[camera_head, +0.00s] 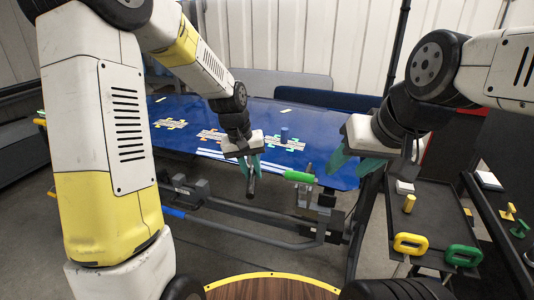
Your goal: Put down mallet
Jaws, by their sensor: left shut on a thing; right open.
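My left gripper (249,166) is shut on a small dark thing (251,186) at the front edge of the blue panel. The dark thing hangs down below the teal fingers, and I take it to be the mallet, though it is too small and too covered to be sure. My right gripper (352,162) is open, with its teal fingers pointing down and left at the panel's right edge. I see nothing between its fingers.
The blue panel (185,110) rests on a metal stand and bears patterned strips (210,135) and a blue cylinder (284,133). A dark tray (437,210) on the right holds yellow and green handles (411,243).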

